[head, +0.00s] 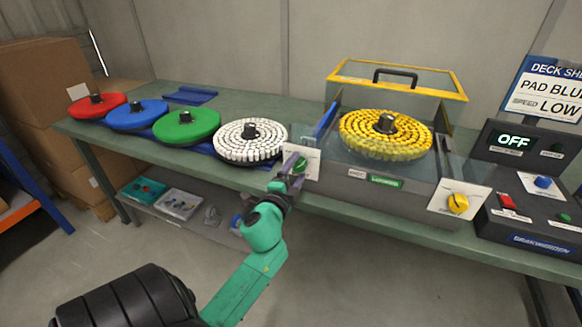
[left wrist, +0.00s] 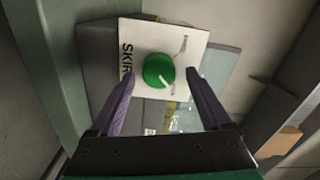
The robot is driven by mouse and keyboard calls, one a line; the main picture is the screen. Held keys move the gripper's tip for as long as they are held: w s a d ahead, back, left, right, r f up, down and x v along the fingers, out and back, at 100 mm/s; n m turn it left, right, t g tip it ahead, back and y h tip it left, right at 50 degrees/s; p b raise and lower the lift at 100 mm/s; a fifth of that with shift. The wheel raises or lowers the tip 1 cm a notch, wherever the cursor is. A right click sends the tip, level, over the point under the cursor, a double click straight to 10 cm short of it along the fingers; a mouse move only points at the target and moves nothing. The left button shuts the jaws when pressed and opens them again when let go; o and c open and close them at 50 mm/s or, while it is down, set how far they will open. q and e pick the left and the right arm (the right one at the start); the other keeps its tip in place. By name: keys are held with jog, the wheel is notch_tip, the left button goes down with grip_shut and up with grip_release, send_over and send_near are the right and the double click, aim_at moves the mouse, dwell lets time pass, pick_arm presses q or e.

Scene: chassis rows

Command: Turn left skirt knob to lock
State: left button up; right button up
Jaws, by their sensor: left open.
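The left skirt knob is a round green knob (left wrist: 158,71) with a pale pointer line, on a white plate (left wrist: 192,43) lettered "SKIR…". In the left wrist view the line points to the lower right. My left gripper (left wrist: 158,82) is open, its two purple fingers on either side of the knob and apart from it. In the head view my left gripper (head: 288,172) is in front of the white plate (head: 312,160) at the machine's left front corner and partly hides the knob. My right gripper is not in view.
A yellow skirt knob (head: 457,203) sits at the machine's right front corner. White, green, blue and red discs line the bench leftward. A control box (head: 500,160) reads OFF.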

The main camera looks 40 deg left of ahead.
pick_arm(q)
jog(key=b+v, duration=0.3)
jog(key=v, duration=1.1)
jog(key=shift+b, duration=0.3)
jog(key=shift+s, duration=0.1)
